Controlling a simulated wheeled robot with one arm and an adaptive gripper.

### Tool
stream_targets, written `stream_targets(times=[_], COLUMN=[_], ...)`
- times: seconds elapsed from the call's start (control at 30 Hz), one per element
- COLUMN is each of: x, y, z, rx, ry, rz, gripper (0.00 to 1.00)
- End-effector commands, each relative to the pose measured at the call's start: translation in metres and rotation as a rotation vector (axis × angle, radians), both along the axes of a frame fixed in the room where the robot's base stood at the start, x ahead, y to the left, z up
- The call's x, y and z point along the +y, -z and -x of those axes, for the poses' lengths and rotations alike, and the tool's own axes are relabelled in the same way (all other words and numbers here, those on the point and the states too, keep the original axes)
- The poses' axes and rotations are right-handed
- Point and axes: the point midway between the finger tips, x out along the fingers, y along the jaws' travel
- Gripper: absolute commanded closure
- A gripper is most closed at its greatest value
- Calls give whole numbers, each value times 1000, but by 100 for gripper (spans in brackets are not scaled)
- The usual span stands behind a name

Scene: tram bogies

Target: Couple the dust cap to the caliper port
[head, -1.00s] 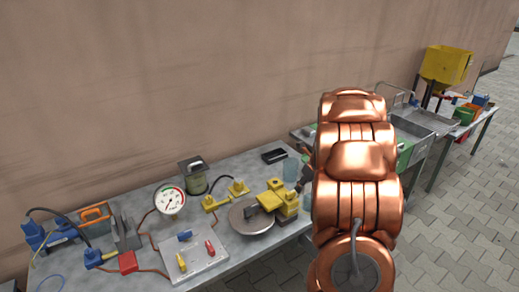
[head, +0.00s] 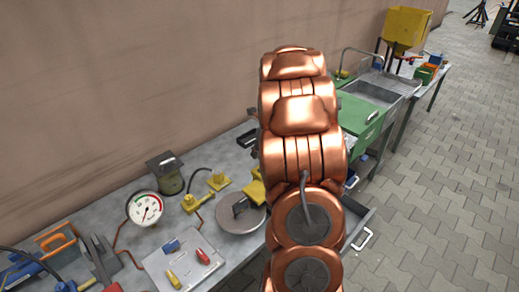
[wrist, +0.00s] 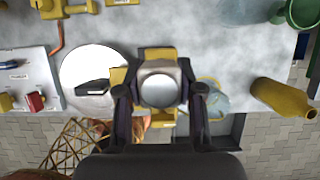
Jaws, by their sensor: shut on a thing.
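In the wrist view, my gripper (wrist: 160,95) is shut on a pale metal, round-faced piece (wrist: 158,90), which looks like the dust cap. It is held over the table, with yellow parts of the caliper (wrist: 157,54) showing behind it and at its left. In the head view, the yellow caliper (head: 256,189) sits at the right edge of a grey disc (head: 236,220) and is mostly hidden by my arm. I cannot make out the port, or whether the cap touches it. My gripper is hidden behind my arm in the head view.
An open drawer (head: 352,222) juts from the table's front. A yellow bottle (wrist: 282,97) lies right of my gripper.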

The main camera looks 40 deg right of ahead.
Motion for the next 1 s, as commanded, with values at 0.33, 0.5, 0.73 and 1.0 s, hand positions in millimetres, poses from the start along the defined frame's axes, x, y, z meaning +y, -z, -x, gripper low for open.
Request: stream_targets(times=[0.33,0.5,0.73,1.0], x=[-2,-2,-2,-2], y=[17,31,49,58], z=[2,2,2,1], rx=[0,0,0,0], ry=[4,4,4,4], rz=[-1,-1,-1,-1], gripper=[94,94,94,94])
